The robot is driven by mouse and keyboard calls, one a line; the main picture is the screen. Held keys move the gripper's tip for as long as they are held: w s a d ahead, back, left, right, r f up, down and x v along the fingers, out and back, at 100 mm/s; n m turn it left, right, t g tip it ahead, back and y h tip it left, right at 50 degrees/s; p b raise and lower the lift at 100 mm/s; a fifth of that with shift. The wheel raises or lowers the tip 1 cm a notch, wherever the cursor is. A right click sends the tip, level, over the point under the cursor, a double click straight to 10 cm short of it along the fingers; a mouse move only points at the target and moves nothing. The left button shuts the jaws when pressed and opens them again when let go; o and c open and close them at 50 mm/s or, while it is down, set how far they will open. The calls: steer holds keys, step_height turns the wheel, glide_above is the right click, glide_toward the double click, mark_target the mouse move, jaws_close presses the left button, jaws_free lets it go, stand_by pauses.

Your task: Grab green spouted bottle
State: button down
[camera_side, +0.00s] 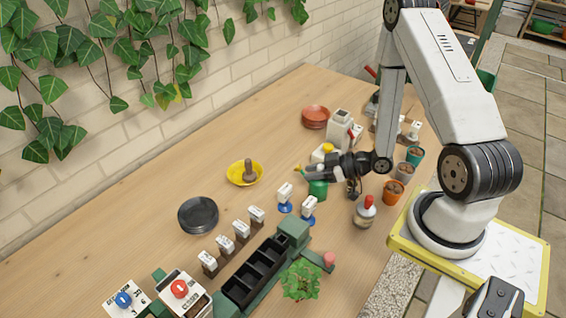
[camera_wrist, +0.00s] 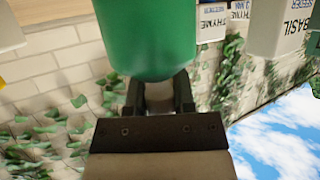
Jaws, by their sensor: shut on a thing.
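The green spouted bottle (camera_side: 318,188) is in the middle of the wooden table in the side view, partly covered by my gripper. My gripper (camera_side: 312,174) reaches in from the right, low over the table, and its jaws are shut on the bottle. In the wrist view the green body of the bottle (camera_wrist: 147,40) fills the upper middle, directly beyond the two dark fingers (camera_wrist: 159,95). The spout is not clear in either view. I cannot tell whether the bottle's base touches the table.
A yellow dish (camera_side: 235,177) with a brown tool is to the left. White labelled markers on blue bases (camera_side: 285,195) stand close by. A white bottle with a red top (camera_side: 365,212) and terracotta pot (camera_side: 392,192) are right. A black tray (camera_side: 245,285) is in front.

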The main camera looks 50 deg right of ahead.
steer(key=shift+r, duration=0.2)
step_height(320, 180, up, 10)
steer(key=shift+f, duration=0.2)
stand_by(0.9)
steer(key=shift+w, duration=0.1)
stand_by(0.6)
